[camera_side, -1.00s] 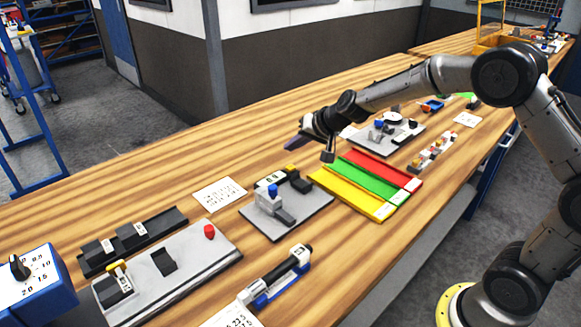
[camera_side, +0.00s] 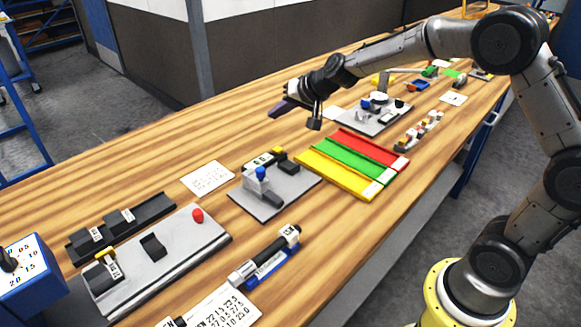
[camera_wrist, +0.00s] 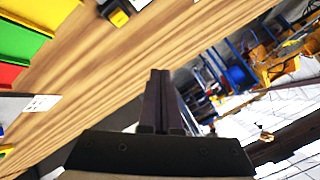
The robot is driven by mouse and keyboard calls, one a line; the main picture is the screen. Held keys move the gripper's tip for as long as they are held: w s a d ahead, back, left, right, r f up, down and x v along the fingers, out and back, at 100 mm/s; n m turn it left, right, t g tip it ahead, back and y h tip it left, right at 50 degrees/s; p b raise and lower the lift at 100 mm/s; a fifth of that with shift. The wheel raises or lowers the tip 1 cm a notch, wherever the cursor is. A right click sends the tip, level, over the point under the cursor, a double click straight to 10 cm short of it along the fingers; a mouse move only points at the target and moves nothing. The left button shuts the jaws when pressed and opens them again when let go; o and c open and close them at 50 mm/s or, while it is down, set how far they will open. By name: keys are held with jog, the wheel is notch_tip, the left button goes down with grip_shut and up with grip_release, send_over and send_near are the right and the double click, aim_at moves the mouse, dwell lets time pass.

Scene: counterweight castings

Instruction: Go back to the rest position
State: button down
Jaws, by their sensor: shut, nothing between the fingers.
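My gripper (camera_side: 280,108) is above the far side of the wooden bench (camera_side: 130,187), beyond the coloured trays. Its dark fingers are level to slightly down and point left in the side view. In the wrist view the two fingers (camera_wrist: 157,98) lie side by side, closed, with nothing held. The gripper touches nothing on the bench.
Below stand yellow (camera_side: 337,176), green (camera_side: 352,160) and red (camera_side: 372,149) trays. A grey plate with a blue-knobbed fixture (camera_side: 262,175) is in front, and another fixture plate (camera_side: 375,122) is behind. A grey slab with a red knob (camera_side: 197,215) lies front left.

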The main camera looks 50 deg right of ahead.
jog(key=s+a+r+n+t+y, duration=0.1)
jog(key=s+a+r+n, duration=0.1)
jog(key=s+r, duration=0.55)
jog(key=s+a+r+n, duration=0.2)
jog(key=s+a+r, duration=0.1)
jog(key=s+r, duration=0.45)
jog(key=s+d+f+n+g+h, duration=0.1)
jog(key=s+f, duration=0.4)
jog(key=s, duration=0.6)
jog(key=s+d+f+n+g+h, duration=0.1)
jog(key=s+f+g, duration=0.3)
jog(key=s, duration=0.8)
jog(key=shift+d+f+n, duration=0.45)
jog(key=shift+f+n, duration=0.35)
jog(key=shift+f, duration=0.1)
